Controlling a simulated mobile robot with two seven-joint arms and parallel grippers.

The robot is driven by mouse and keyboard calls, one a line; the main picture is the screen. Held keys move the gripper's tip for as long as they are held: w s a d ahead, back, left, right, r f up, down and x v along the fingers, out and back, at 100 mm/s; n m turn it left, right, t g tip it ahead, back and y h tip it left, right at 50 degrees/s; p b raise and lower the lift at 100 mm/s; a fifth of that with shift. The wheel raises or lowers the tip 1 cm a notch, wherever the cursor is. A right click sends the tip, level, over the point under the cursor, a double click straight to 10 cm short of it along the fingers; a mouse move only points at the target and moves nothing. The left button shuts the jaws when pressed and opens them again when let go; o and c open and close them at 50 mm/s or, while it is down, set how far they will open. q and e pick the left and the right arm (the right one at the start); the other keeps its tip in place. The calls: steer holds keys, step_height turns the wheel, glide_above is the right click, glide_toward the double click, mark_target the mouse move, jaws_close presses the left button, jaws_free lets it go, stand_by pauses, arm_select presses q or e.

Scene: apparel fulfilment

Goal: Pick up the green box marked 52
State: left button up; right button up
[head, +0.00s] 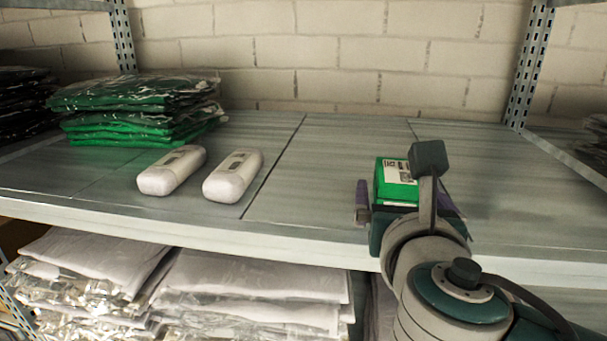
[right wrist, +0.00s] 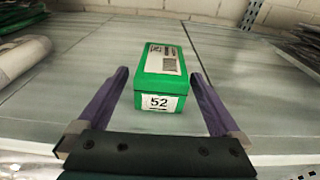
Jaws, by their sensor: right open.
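The green box (head: 393,189) sits on the upper shelf, right of centre in the head view, partly hidden by my right arm. In the right wrist view the green box (right wrist: 161,76) shows a white label with 52 on its near end and a larger printed label on top. My right gripper (head: 405,190) is open. In the right wrist view its two purple fingers (right wrist: 160,90) stand on either side of the near end of the box, with a visible gap at each side. My left gripper is not in view.
Two white rounded items (head: 232,177) lie left of centre on the metal shelf (head: 320,165). A stack of green bagged garments (head: 135,110) stands behind them. White bagged garments (head: 240,290) fill the shelf below. Metal uprights (head: 530,65) and a brick wall stand behind.

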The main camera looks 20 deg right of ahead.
steer(key=shift+p+x, duration=0.4)
steer(key=shift+x, duration=1.6)
steer(key=shift+s, duration=0.1)
steer(key=c, duration=1.3)
steer(key=shift+r, duration=0.1)
